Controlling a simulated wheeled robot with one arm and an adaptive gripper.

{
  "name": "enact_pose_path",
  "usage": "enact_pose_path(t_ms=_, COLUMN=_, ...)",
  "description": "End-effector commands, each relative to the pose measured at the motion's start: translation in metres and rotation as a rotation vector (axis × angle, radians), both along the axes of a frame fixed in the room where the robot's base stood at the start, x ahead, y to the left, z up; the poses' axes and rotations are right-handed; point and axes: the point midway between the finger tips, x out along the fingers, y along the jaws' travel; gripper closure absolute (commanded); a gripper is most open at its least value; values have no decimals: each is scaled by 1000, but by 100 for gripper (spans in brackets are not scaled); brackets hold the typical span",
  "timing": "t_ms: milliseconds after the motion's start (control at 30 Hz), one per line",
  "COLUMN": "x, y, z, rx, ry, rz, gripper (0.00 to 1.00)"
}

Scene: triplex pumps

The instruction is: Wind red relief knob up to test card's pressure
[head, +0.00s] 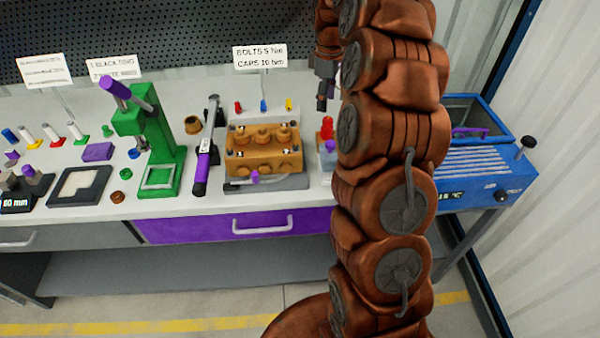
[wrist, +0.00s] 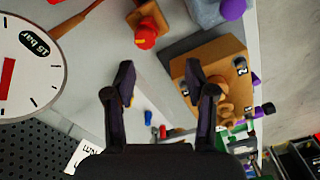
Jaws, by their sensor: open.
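The red relief knob (head: 327,128) stands upright on the bench, right of the brass pump head, partly beside my arm. In the wrist view the red knob (wrist: 146,36) sits on an orange-brown fitting. A white gauge dial (wrist: 28,65) with a red needle is at the left; its small green readout ends in "bar", and its number looks like 15 or 18. My gripper (wrist: 161,72) is open and empty, its fingertips apart from the knob. In the head view my gripper (head: 323,92) shows only partly, above the knob. No card with a readable pressure shows.
The brass pump head (head: 264,150) stands left of the knob, with a torque wrench (head: 204,155) and green press (head: 155,145) farther left. A blue bath (head: 480,170) is at the right. A card (head: 260,57) reads bolts 5 Nm, caps 10 Nm; the leftmost card (head: 43,69) is unreadable.

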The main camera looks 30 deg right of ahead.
Motion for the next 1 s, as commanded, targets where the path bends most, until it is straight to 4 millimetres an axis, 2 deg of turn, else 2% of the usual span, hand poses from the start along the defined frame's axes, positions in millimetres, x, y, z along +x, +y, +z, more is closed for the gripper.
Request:
enact_pose_path(t_ms=567, x=-41, y=66, z=14, rx=19, ry=15, rz=-70, gripper=45)
enact_pose_path(t_ms=1000, x=-86, y=113, z=19, rx=25, ry=38, rz=-143, gripper=45)
